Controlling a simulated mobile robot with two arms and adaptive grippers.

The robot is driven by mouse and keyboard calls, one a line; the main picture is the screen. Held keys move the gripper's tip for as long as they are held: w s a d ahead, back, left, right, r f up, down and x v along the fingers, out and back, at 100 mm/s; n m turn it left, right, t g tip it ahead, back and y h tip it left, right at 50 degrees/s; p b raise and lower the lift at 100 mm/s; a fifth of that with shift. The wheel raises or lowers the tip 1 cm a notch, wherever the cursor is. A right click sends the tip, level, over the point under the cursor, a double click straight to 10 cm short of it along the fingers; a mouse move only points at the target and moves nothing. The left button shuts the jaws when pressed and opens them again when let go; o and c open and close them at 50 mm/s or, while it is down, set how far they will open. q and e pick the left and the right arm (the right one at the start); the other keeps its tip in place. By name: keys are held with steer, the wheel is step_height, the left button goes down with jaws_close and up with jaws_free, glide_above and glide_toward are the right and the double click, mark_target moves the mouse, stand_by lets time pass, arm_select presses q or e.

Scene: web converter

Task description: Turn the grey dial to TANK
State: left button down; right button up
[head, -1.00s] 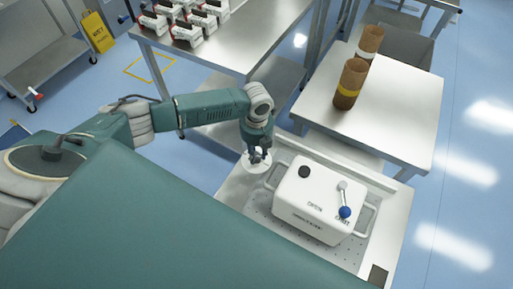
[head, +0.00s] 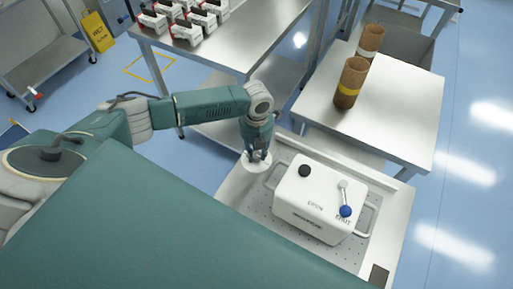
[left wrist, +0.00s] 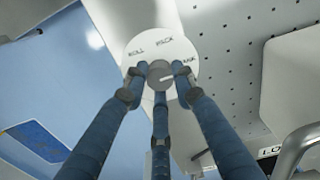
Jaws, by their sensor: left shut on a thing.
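The grey dial (left wrist: 158,74) sits on a round white plate (left wrist: 133,50) marked with words around its rim. I read ROLL, PACK and, at the right, a partly covered word that looks like TANK. A pale line on the dial points right, roughly toward that third word. My left gripper (left wrist: 158,80) has its three blue fingers closed around the dial. In the head view the left gripper (head: 256,158) points down at the white plate (head: 230,174), and the dial is hidden under it. My right gripper is in neither view.
A white box (head: 310,205) with a black knob, a blue-tipped lever and a handle stands close right of the gripper on the perforated plate. A table (head: 395,110) with two brown rolls is behind. A bench (head: 235,45) holds several red-and-white items.

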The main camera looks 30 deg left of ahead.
mark_target(256, 155)
arm_select(q)
steer(key=c, duration=1.4)
jaws_free()
steer(key=shift+w+r, duration=0.1)
step_height(256, 155, up, 12)
